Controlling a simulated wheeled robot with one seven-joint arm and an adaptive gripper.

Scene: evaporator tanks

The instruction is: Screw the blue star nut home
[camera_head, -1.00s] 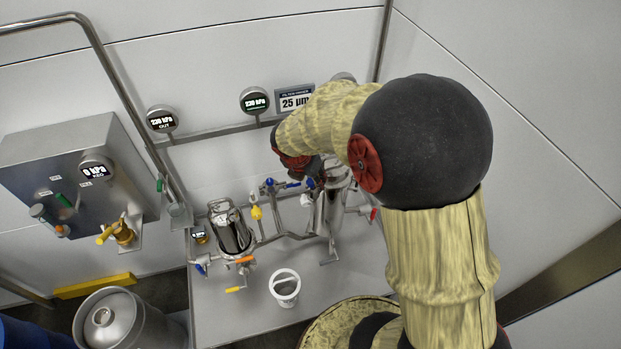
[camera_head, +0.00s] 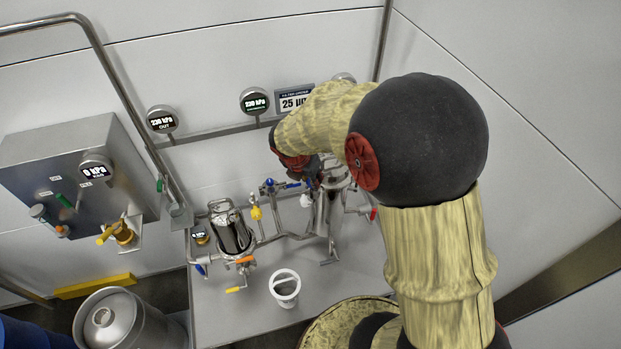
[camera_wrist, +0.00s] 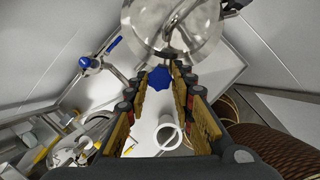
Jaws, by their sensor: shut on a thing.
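The blue star nut (camera_wrist: 159,79) shows in the wrist view between my fingertips, just below the rim of a steel filter housing (camera_wrist: 195,38). My gripper (camera_wrist: 161,82) is shut on the nut, with one yellow-sided finger on each side of it. In the head view the gripper (camera_head: 315,175) is small and partly hidden by my arm, at the top of the steel housing (camera_head: 327,208). I cannot make out the nut clearly there. The thread under the nut is hidden.
A second steel filter housing (camera_head: 231,234) stands left, with orange and yellow valve handles. A white bucket (camera_head: 285,288) stands on the bench (camera_head: 240,318) in front. A blue-handled valve (camera_wrist: 85,62) and piping lie close to the gripper. Gauges hang on the back wall.

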